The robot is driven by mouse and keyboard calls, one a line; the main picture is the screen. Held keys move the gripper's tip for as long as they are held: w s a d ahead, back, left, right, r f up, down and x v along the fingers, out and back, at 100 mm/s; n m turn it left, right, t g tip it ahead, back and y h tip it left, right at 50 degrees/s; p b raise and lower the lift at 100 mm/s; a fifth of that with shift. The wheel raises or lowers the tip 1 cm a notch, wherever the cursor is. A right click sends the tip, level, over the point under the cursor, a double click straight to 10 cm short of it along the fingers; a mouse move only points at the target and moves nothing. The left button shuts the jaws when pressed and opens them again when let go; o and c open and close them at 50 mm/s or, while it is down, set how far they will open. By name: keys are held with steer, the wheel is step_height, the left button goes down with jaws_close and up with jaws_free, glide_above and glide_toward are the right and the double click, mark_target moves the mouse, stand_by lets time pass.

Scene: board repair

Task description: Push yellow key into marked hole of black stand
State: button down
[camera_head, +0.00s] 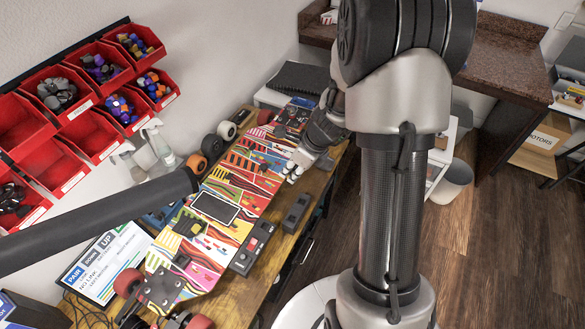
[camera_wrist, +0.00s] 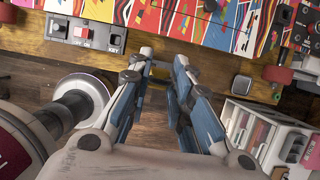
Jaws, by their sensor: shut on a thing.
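My gripper (camera_head: 297,166) is above the right edge of the workbench, beside the decorated board. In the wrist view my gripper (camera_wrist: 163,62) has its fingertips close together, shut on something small. A black stand with a red button (camera_head: 252,248) sits along the board's right side, apart from my gripper. In the wrist view the black stand (camera_wrist: 60,27) is at upper left, with ON and KEY labels.
The colourful board (camera_head: 230,222) covers most of the workbench (camera_head: 222,291). Another black box (camera_head: 296,212) lies at the bench edge. Red bins (camera_head: 85,135) hang on the wall at left. A status screen (camera_head: 106,262) stands at lower left. Open floor (camera_head: 520,240) lies right.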

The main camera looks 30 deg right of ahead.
steer(key=shift+f+b, duration=9.05)
steer(key=shift+f, duration=1.45)
steer(key=shift+f+b, duration=1.15)
steer(key=shift+f, duration=0.4)
